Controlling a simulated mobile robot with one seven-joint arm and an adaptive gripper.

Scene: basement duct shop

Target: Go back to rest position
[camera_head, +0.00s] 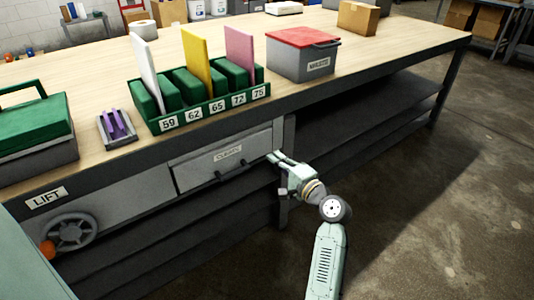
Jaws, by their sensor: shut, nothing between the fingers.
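My gripper (275,159) is at the front edge of the workbench (405,49), just right of the face of a grey drawer (196,166) with a label and dark handles. The gripper is shut and empty. My pale green arm rises from the bottom of the view to it. I cannot tell whether the fingertips touch the drawer or the bench frame. The drawer looks shut or nearly so.
On the bench stand a green numbered rack (207,113) with white, yellow and pink panels, a grey box with a red lid (303,53), a small tray (117,129) with purple pieces and a green-topped case (36,127). Floor (440,200) at right is clear.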

